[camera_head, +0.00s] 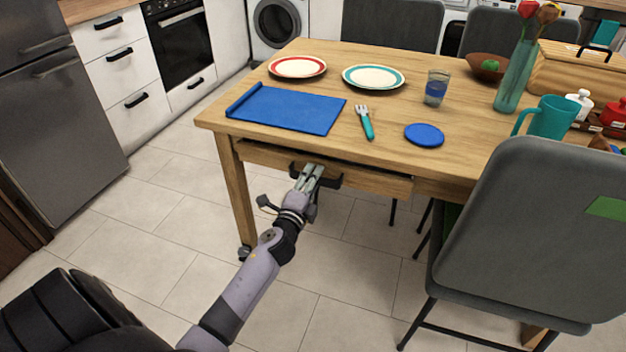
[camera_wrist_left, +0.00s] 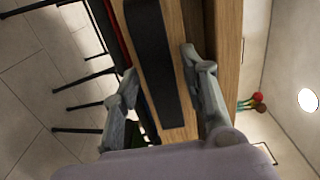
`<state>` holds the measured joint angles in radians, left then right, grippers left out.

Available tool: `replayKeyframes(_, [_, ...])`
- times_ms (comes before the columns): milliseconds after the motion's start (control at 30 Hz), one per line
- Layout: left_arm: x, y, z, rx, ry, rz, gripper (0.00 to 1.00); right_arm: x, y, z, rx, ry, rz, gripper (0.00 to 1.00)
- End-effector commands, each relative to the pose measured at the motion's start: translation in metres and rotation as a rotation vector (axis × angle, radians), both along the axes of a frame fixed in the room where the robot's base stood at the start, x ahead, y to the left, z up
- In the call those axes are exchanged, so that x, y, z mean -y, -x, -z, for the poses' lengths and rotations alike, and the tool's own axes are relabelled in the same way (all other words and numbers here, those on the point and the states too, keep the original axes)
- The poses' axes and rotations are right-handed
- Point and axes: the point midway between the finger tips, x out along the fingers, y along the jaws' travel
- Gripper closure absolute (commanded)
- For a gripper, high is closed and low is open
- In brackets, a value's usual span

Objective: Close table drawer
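The wooden table (camera_head: 455,150) has a drawer (camera_head: 385,184) in its front edge. The drawer stands slightly out, with a narrow dark gap under the tabletop. Its black bar handle (camera_head: 330,181) is partly covered by my left gripper (camera_head: 312,174), which is at the drawer front. In the left wrist view the drawer front (camera_wrist_left: 178,133) and the dark handle (camera_wrist_left: 155,60) lie between the spread fingers of my left gripper (camera_wrist_left: 160,64). The fingers are apart on either side of the handle; I cannot tell whether they touch it. My right gripper is out of view.
A grey chair (camera_head: 540,230) stands close at the table's right front. A blue placemat (camera_head: 287,108), fork (camera_head: 366,122), blue coaster (camera_head: 424,135), plates (camera_head: 373,77) and a glass (camera_head: 436,88) are on the tabletop. The tiled floor left of the table is clear.

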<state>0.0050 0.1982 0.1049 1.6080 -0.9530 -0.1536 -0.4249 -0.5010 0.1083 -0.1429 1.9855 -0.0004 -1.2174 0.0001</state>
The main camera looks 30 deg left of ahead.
Motion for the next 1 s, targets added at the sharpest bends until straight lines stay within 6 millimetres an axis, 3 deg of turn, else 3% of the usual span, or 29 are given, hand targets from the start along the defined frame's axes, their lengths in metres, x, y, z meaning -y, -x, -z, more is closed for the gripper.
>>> replayKeyframes(367, [-0.0014,-0.0060,-0.0002,0.000,0.000,0.000,0.60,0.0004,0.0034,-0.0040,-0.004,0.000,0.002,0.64])
replayKeyframes(1000, [-0.0014,-0.0056,0.0002,-0.001,0.000,0.000,1.00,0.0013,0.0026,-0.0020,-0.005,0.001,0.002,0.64])
